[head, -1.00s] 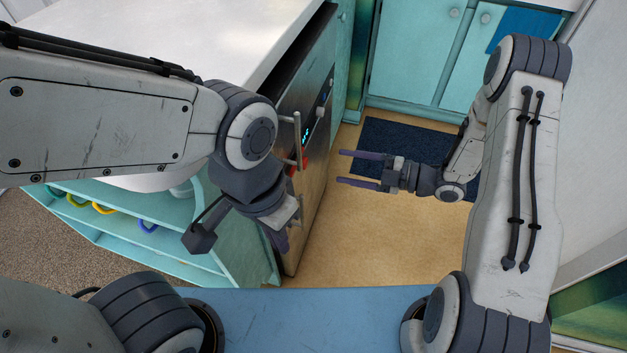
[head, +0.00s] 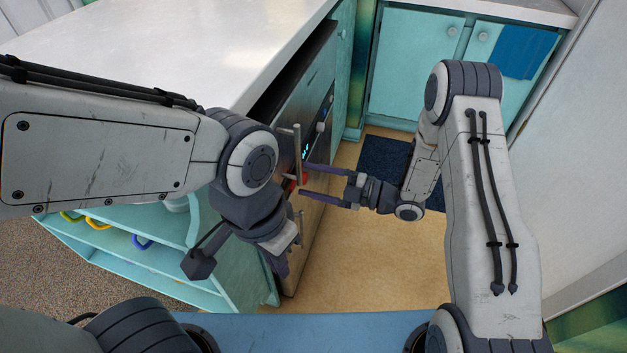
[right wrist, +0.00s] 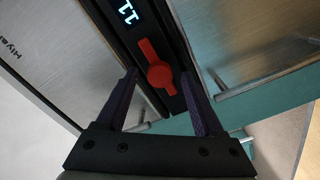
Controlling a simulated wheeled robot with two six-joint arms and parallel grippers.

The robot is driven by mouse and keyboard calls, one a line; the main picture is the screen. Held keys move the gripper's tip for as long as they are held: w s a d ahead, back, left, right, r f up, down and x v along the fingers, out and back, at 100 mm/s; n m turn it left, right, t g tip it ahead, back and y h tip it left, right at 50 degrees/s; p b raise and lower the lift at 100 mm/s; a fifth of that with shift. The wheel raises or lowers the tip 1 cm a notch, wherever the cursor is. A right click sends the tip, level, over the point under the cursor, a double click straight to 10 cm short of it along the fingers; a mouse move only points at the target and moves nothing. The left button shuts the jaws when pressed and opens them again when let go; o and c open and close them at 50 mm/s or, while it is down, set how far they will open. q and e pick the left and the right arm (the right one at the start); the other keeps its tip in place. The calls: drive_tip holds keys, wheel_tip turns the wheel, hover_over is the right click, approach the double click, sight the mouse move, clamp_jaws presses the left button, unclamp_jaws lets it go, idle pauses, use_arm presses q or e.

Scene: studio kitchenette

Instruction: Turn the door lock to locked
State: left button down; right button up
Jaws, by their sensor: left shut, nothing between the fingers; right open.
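The door lock is a red turn knob (right wrist: 159,73) with a bar handle on a dark control strip beside a lit display. In the right wrist view its bar runs from upper left to lower right. In the head view a bit of the red knob (head: 304,179) shows on the appliance front. My right gripper (head: 306,180) is open, its fingertips close to the knob, one on either side of it in the wrist view; contact cannot be told. My left gripper (head: 279,264) is shut and empty, pointing down beside the counter's near end.
A vertical bar handle (head: 297,153) stands out from the appliance front (head: 318,197) near my right fingers. A white countertop (head: 170,45) lies above it, with open teal shelves (head: 150,262) at its near end. A dark blue mat (head: 385,160) lies on the otherwise clear floor.

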clamp_jaws()
idle(0.3)
drive_tip(key=m+p, duration=0.2)
drive_tip(key=m, duration=0.1)
drive_tip(key=shift+r+m, duration=0.15)
drive_tip(key=shift+m, duration=0.25)
drive_tip(key=m+p, duration=0.3)
drive_tip(key=m, duration=0.2)
drive_tip(key=m+p, duration=0.2)
drive_tip(key=m, duration=0.3)
drive_tip(key=shift+f+m+p, duration=0.2)
drive_tip(key=shift+m+p, duration=0.5)
drive_tip(key=shift+m, duration=1.3)
